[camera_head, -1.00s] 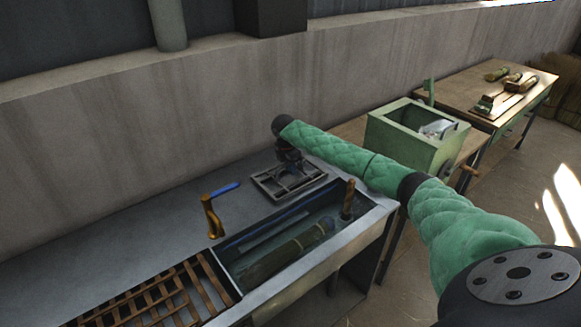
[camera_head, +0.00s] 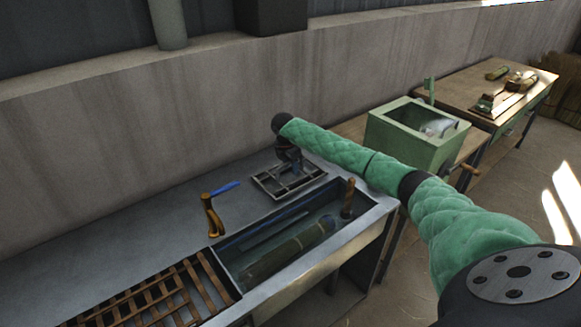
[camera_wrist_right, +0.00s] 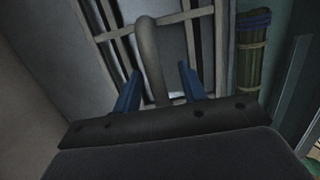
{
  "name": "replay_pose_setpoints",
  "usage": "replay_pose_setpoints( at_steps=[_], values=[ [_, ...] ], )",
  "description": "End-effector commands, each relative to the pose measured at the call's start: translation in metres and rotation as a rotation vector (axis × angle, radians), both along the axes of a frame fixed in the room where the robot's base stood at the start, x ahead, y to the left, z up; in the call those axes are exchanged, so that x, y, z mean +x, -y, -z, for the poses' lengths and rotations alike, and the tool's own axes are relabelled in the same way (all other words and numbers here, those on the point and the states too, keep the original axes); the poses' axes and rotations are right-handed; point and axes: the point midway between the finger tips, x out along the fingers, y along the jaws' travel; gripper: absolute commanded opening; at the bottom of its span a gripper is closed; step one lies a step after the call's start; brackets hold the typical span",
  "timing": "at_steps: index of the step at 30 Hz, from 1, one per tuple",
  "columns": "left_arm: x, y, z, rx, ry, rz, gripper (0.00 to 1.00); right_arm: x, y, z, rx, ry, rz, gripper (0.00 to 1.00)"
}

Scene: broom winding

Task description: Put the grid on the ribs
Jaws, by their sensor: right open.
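The grid (camera_head: 270,190) is a grey metal frame with crossing bars. It lies on the counter behind the basin in the head view. Its frame (camera_wrist_right: 115,32) also shows close up in the right wrist view, with a curved grey handle (camera_wrist_right: 149,50) standing up from it. My right gripper (camera_head: 290,165) is just above the grid. In the wrist view its two blue fingers (camera_wrist_right: 160,85) are apart, one on each side of the handle, with visible gaps. My left gripper is not in view.
The basin (camera_head: 362,222) holds water and a tied bundle (camera_head: 290,252). A wooden lattice (camera_head: 150,297) lies to its left. A brass tap with a blue lever (camera_head: 212,212) stands behind. A green box (camera_head: 408,145) is to the right. The counter at left is clear.

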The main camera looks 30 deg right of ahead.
Motion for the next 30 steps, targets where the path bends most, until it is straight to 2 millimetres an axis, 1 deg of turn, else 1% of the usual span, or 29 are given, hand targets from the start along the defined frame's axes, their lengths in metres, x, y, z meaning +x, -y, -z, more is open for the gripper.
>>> replay_pose_setpoints(
  at_steps=[1,3,12,17,20,30],
  values=[
    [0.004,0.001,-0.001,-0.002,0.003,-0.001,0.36,0.0,-0.001,-0.004,0.0,0.002,0.0,0.42],
    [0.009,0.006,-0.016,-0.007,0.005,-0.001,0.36,0.001,-0.002,-0.012,0.0,0.004,-0.001,0.42],
    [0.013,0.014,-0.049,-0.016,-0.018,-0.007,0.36,0.0,-0.008,-0.057,0.0,0.003,0.001,0.42],
    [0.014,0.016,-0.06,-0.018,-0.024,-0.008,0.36,0.0,-0.01,-0.07,0.0,0.002,0.001,0.42],
    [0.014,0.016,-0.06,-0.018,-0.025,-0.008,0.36,0.0,-0.01,-0.075,0.0,0.002,0.001,0.42],
    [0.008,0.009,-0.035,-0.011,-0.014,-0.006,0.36,0.0,-0.01,-0.087,0.0,0.002,0.001,0.42]
  ],
)
